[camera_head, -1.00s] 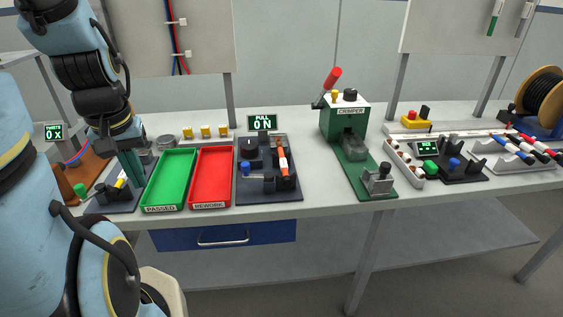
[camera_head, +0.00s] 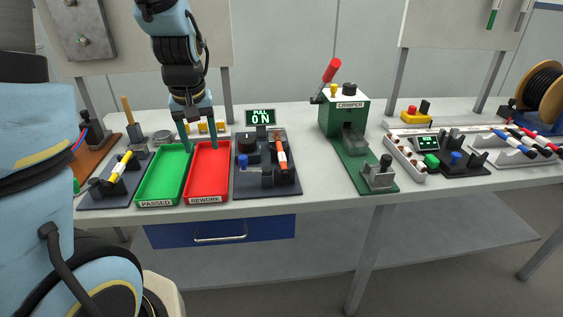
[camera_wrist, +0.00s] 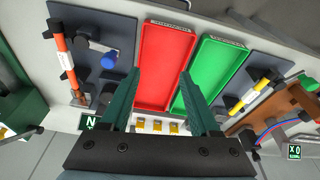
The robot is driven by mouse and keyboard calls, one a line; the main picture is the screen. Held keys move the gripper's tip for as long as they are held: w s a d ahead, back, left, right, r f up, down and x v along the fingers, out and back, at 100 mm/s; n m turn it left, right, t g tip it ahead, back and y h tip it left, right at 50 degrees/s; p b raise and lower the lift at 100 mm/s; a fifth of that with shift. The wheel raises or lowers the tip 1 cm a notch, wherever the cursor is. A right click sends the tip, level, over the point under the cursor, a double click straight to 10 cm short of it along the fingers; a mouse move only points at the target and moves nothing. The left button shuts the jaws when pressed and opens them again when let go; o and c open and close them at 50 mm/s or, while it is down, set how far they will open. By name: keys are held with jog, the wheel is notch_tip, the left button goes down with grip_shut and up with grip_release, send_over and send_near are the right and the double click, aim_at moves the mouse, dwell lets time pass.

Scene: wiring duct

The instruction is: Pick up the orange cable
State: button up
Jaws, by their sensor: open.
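The orange cable (camera_head: 281,152) lies in the dark pull-test fixture (camera_head: 268,187), right of the red tray. It is an orange rod with white and dark bands. In the wrist view the orange cable (camera_wrist: 66,58) shows at the upper left, left of my fingers. My gripper (camera_head: 200,147) is open and empty, fingers pointing down over the back of the green and red trays. In the wrist view my gripper (camera_wrist: 160,100) has its fingers spread wide with nothing between them.
The green PASSED tray (camera_head: 163,178) and red REWORK tray (camera_head: 208,175) are empty. A yellow cable (camera_head: 122,166) sits in a dark fixture at left. The green crimper (camera_head: 345,112) with a red lever stands right of the orange cable. Bare table lies between fixture and crimper.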

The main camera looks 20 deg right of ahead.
jog(key=d+f+b, duration=0.1)
jog(key=d+b, duration=0.1)
jog(key=d, duration=0.9)
jog(key=m+t, duration=0.1)
jog(key=t, duration=0.1)
send_near(282, 155)
jog(key=w+f, duration=0.2)
jog(key=shift+a+f+h, duration=0.4)
jog(key=shift+s+d+p+x, duration=0.15)
jog(key=shift+p+x, duration=0.35)
jog(key=shift+x, duration=0.85)
jog(key=shift+s+d+p+x, duration=0.15)
jog(key=shift+p+x, duration=0.35)
jog(key=shift+x, duration=0.85)
grip_shut()
